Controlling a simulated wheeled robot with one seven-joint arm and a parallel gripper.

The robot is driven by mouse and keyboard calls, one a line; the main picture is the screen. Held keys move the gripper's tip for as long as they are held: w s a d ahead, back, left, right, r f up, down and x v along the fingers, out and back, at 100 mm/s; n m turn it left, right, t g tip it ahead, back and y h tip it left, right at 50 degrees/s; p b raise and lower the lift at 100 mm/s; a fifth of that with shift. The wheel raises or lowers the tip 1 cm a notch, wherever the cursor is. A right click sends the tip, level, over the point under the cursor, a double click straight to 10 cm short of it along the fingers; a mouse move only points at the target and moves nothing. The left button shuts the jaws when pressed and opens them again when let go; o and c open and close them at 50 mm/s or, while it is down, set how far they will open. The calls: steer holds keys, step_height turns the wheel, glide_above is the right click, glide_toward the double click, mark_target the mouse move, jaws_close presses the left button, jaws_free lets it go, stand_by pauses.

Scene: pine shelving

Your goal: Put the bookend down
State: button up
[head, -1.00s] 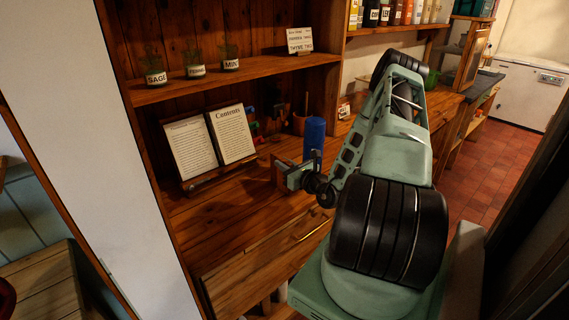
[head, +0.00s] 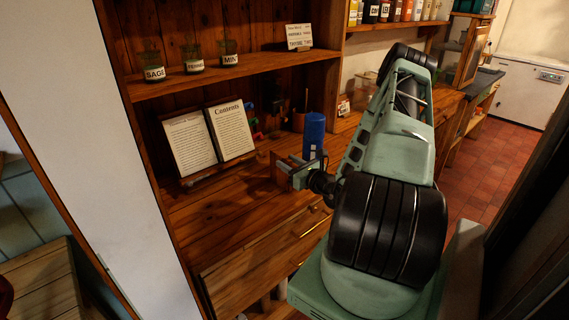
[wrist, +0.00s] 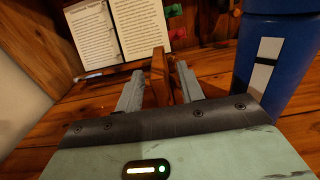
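The wooden bookend (head: 279,170) stands upright on the wooden counter, left of a blue cylinder. In the wrist view the bookend (wrist: 159,76) is between two grey fingers, with a narrow gap showing on each side. My gripper (head: 289,170) is around the bookend and looks open. It also shows in the wrist view (wrist: 159,86). The bookend's lower part is partly hidden by the fingers and gripper body.
The blue cylinder (head: 314,136) stands close to the right of my gripper, also in the wrist view (wrist: 277,60). An open book (head: 210,140) on a stand is behind left. Labelled jars (head: 194,62) line the upper shelf. The counter's front left is clear.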

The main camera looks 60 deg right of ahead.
steer(key=b+v, duration=0.3)
steer(key=v, duration=0.6)
steer(key=w+a+r+n+g+y, duration=0.1)
steer(key=w+a+r+n+y, duration=0.25)
steer(key=a+n+y, duration=0.35)
steer(key=w+a+r+n+y, duration=0.25)
steer(key=w+a+y, duration=0.2)
steer(key=a, duration=0.35)
steer(key=s+a+r+n+g+y, duration=0.1)
steer(key=a+r+n+g+y, duration=0.2)
steer(key=a+n+g+y, duration=0.8)
steer(key=s+a+r+n+g+h, duration=0.1)
steer(key=s+a+n+g+h, duration=0.2)
steer(key=s+a+n+h, duration=0.5)
steer(key=s+a+r+n+g+h, duration=0.1)
steer(key=s+a+n+g+h, duration=0.2)
steer(key=s+a+n+h, duration=0.6)
steer(key=a+n, duration=0.4)
steer(key=n, duration=0.3)
steer(key=shift+r, duration=0.25)
steer(key=shift+o, duration=0.4)
steer(key=shift+s+a+r+n+t+h, duration=0.1)
steer(key=shift+a+r+n+t+h, duration=0.3)
steer(key=shift+n, duration=0.55)
steer(key=shift+a, duration=0.15)
